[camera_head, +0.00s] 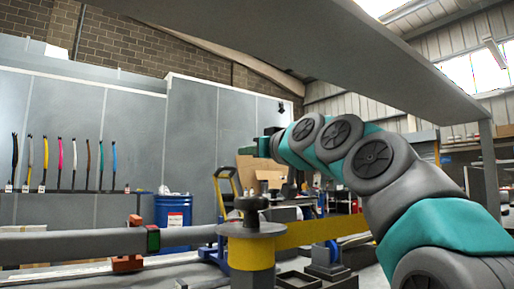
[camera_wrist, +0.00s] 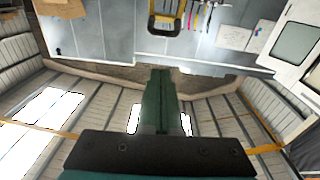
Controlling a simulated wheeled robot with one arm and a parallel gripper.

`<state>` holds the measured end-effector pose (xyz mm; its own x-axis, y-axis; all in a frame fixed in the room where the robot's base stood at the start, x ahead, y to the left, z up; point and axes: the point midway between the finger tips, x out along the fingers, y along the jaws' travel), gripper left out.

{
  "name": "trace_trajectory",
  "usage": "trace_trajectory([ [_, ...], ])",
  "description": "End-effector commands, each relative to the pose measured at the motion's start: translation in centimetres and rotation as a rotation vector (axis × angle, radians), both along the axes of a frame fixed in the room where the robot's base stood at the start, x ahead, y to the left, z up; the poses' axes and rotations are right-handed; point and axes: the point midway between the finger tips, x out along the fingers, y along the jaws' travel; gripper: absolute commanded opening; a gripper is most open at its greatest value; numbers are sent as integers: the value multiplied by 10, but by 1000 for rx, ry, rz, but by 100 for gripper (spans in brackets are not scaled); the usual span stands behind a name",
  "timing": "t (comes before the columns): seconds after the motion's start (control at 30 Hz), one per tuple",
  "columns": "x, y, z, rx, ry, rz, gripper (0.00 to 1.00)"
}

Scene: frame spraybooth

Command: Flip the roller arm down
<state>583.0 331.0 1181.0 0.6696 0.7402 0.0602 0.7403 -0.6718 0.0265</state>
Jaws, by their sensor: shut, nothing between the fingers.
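A yellow post with a grey collar and black knob (camera_head: 252,228) stands at the front centre. A flat yellow arm (camera_head: 315,231) reaches right from it and passes behind my arm. A long grey bar (camera_head: 70,245) lies level to the left, with a red and green fitting (camera_head: 152,238) near its end. I cannot tell for certain which part is the roller arm. My gripper (camera_head: 250,150) is raised above the post, apart from these parts. In the wrist view its dark green fingers (camera_wrist: 161,75) are shut and empty. None of these parts clearly shows in that view.
A grey overhead beam (camera_head: 300,45) crosses above my arm. A blue drum (camera_head: 173,220) stands behind the bar. A yellow-framed trolley (camera_head: 226,190) stands behind the post. Coloured items (camera_head: 60,165) hang on the grey panel wall. Black trays (camera_head: 298,280) lie at the front.

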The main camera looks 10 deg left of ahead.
Motion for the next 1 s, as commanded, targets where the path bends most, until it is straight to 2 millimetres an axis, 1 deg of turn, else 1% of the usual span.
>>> trace_trajectory([
  [0.1,9,10,2,-1,1,0,0],
  [0.27,20,22,2,-1,0,1,0],
  [0.4,28,32,-13,-3,5,3,0],
  [0.5,33,37,-20,-3,4,2,0],
  [0.7,38,42,-25,0,1,0,0],
  [1.0,39,42,-25,-1,1,1,0],
])
